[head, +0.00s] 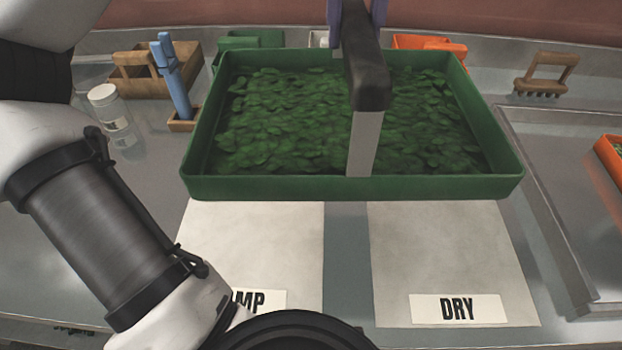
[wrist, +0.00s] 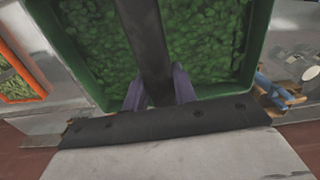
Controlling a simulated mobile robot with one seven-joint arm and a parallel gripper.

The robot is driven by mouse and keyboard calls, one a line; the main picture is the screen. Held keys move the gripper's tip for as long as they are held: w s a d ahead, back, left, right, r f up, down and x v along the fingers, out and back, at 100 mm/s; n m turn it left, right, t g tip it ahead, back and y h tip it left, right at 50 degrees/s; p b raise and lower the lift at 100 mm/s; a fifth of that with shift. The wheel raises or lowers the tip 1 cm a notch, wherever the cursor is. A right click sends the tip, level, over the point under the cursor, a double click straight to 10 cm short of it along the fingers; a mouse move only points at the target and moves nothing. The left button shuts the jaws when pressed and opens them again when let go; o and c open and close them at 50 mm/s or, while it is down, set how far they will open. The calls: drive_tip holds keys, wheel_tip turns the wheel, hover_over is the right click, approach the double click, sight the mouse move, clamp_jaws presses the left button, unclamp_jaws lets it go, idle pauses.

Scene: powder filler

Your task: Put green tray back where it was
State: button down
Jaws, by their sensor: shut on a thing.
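The green tray (head: 350,187) is full of green leaves and sits level, seemingly raised above the metal worktop. It covers the back parts of two pale mats. A dark handle with a grey upright (head: 363,140) spans its middle. My gripper (head: 357,12) has purple fingers shut on this handle at the top of the head view. The wrist view shows the fingers (wrist: 160,92) on both sides of the dark bar, with the tray (wrist: 82,60) below. The left mat (head: 255,245) has a label partly hidden by my arm, reading "MP". The right mat (head: 440,250) is labelled DRY.
A wooden caddy (head: 140,80), a blue tool (head: 172,80) in a wooden holder and a glass jar (head: 110,110) stand at the left. A small wooden rake (head: 545,75) lies back right. An orange tray (head: 610,158) is at the right edge. Both mats' visible fronts are bare.

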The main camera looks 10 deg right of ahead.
sight(345, 124)
drive_tip(key=shift+s+f, duration=0.15)
drive_tip(key=shift+f, duration=0.2)
wheel_tip(345, 124, down, 19)
drive_tip(key=shift+f, duration=0.35)
drive_tip(key=c, duration=1.1)
unclamp_jaws()
wheel_tip(345, 124, up, 12)
drive_tip(key=shift+r+b, duration=0.15)
drive_tip(key=shift+b, duration=0.25)
